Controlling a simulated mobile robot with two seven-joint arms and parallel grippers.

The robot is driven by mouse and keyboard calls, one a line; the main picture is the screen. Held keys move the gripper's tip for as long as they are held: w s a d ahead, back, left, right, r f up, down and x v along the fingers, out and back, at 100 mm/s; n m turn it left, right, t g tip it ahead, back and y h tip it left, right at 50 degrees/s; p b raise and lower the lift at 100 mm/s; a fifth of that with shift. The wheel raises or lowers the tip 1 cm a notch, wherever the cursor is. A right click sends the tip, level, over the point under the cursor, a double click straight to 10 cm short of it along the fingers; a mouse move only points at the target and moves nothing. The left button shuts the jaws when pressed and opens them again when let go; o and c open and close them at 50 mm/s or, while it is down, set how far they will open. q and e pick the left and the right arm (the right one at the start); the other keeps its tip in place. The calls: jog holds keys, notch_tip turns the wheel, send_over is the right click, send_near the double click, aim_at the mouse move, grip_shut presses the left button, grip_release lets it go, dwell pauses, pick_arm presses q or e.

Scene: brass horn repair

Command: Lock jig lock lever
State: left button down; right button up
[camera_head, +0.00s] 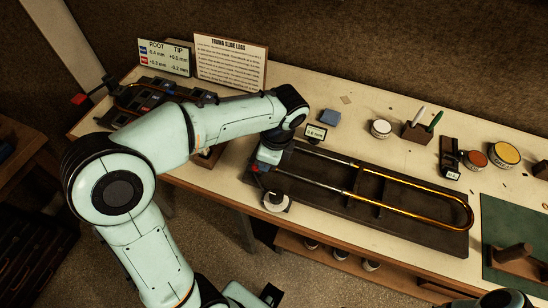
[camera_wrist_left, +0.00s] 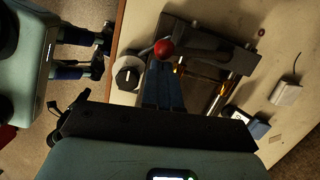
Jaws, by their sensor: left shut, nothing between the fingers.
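The jig is a dark board (camera_head: 400,226) on the bench, with a brass slide (camera_head: 425,190) lying along it. The lock lever's red ball knob (camera_wrist_left: 163,48) shows in the wrist view, on a dark arm at the jig's end. In the head view a bit of red (camera_head: 254,168) shows there, mostly hidden by my left gripper (camera_head: 262,168). My left gripper is shut and empty; its blue fingers (camera_wrist_left: 163,72) reach close to the knob. I cannot tell whether they touch it. My right gripper (camera_wrist_left: 101,53) is open and empty, off the bench's front edge.
A round white item with a black top (camera_head: 277,202) stands at the jig's near left corner. A small display (camera_head: 316,132) and a blue block (camera_head: 330,117) stand behind the jig.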

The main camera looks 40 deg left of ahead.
pick_arm(q)
jog(key=shift+s+a+m, duration=0.5)
jog(key=shift+a+m, duration=0.1)
jog(key=shift+a, duration=0.15)
pick_arm(e)
jog(key=shift+r, duration=0.1)
pick_arm(q)
jog(key=shift+s+a, duration=0.1)
pick_arm(e)
jog(key=shift+w, duration=0.1)
